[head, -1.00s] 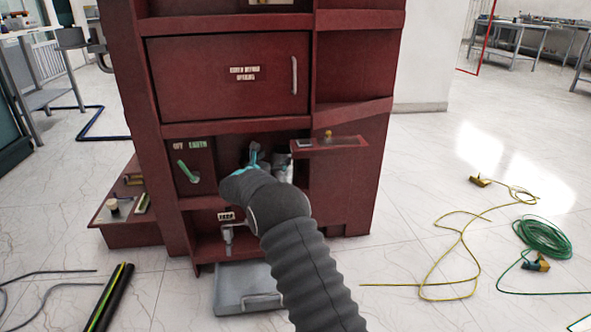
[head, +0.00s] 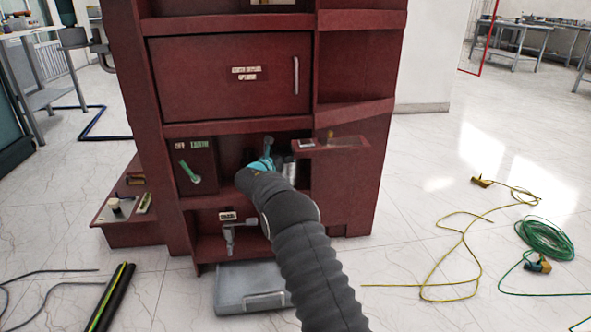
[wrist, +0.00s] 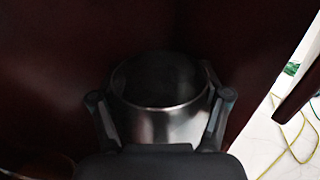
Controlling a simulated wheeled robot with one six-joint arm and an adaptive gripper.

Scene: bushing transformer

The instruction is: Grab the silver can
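The silver can (wrist: 158,125) is a shiny open-topped cylinder with a dark inside, upright in the wrist view. My gripper (wrist: 160,100) has its two fingers spread wide, one on each side of the can. The gaps between fingers and can look very small, and I cannot make out firm contact. In the head view my gripper (head: 268,160) reaches into the middle recess of the red cabinet. The can (head: 289,168) shows there only in part, behind my gripper, in the dark recess.
The red cabinet (head: 230,80) has side walls close around the recess. A small ledge (head: 340,145) juts out right of the opening. A grey box (head: 250,285) lies on the floor below; cables lie right.

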